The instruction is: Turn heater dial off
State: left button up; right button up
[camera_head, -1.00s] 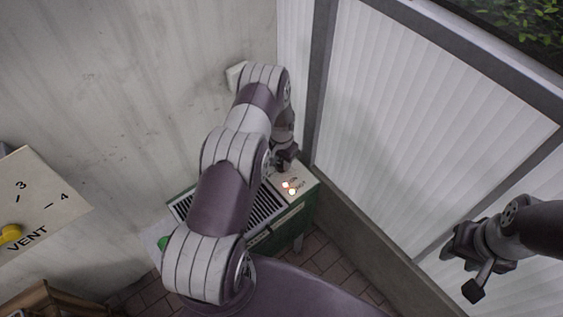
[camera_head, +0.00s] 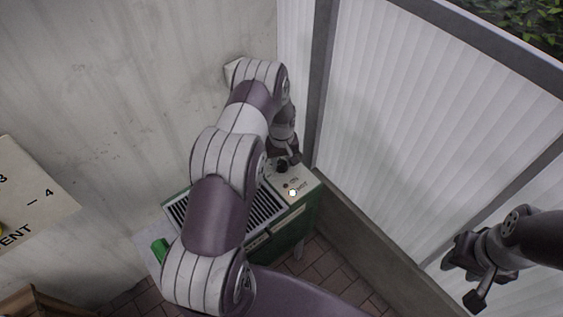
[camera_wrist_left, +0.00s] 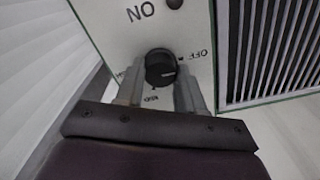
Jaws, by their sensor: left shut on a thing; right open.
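The heater is a green box (camera_head: 291,231) with a pale top panel and dark grille, low in the corner in the head view. Its black round dial (camera_wrist_left: 160,66) shows in the left wrist view, with a white pointer mark towards the right, on the side of the OFF label (camera_wrist_left: 199,54). My left gripper (camera_wrist_left: 160,90) is shut on the dial, one finger on each side. In the head view the left gripper (camera_head: 286,160) is at the panel's far end, partly hiding the dial. My right gripper (camera_head: 466,273) is open and empty, away from the heater.
A pale wall (camera_head: 120,90) stands behind the heater and a grey-framed translucent panel (camera_head: 400,120) to its right. A VENT panel (camera_head: 35,190) is at the left edge. A green object (camera_head: 160,250) is beside the heater's left end. My left arm covers much of the grille.

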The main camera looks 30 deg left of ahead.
aim_at(281, 163)
pick_arm(q)
jog(key=shift+n, duration=0.6)
jog(key=o, duration=1)
jog(key=shift+o, duration=0.2)
jog(key=shift+r, duration=0.1)
notch_tip(281, 163, up, 13)
jog(key=b, duration=0.1)
jog(key=shift+f, duration=0.2)
